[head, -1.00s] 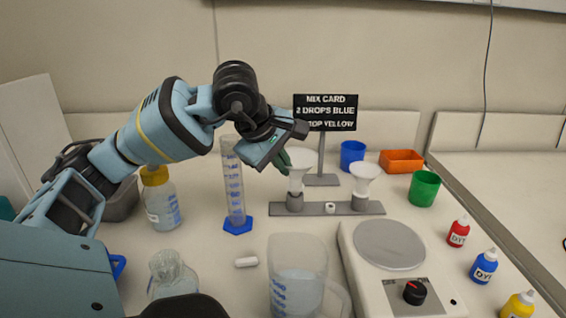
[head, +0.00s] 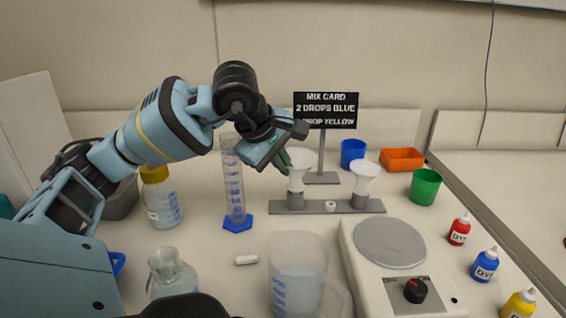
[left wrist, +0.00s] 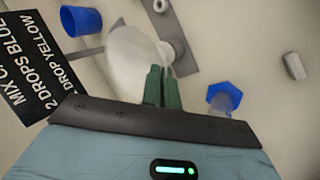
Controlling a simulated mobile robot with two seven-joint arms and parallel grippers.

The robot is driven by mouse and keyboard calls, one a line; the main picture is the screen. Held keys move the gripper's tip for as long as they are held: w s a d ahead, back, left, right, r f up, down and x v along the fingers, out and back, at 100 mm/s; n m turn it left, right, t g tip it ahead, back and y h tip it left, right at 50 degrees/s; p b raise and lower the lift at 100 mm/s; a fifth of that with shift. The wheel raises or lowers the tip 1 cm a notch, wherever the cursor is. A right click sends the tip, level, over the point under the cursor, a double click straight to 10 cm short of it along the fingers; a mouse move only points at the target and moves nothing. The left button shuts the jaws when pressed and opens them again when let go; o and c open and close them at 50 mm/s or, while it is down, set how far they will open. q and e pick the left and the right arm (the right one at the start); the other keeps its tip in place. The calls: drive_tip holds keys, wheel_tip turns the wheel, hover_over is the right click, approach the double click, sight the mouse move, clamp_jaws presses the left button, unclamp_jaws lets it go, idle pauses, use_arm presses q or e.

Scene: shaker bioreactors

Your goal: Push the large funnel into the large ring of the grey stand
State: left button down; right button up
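The large white funnel (head: 299,160) stands upright at the left ring of the grey stand (head: 330,207). Its narrow lower end is at the ring (head: 295,198), but I cannot tell how deep it sits. My left gripper (head: 284,160) is at the funnel's upper left rim, its green fingers pointing down. In the left wrist view, the fingers (left wrist: 162,70) are close together with nothing visible between them, overlapping the edge of the funnel (left wrist: 135,55). I cannot tell whether they touch it. My right gripper is not in view.
A smaller funnel (head: 366,170) stands at the stand's right end. A measuring cylinder (head: 233,185) is close to the left, and a mix card sign (head: 325,110) stands behind. A jug (head: 297,275) and a white scale-like device (head: 395,265) are in front.

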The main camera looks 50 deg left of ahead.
use_arm(q)
drive_tip(key=shift+f+b, duration=0.35)
drive_tip(key=shift+f, duration=0.25)
idle(0.7)
drive_tip(key=c, duration=1.6)
unclamp_jaws()
drive_tip(key=p+v, duration=0.1)
drive_tip(key=v, duration=0.7)
drive_tip(key=shift+f, duration=0.1)
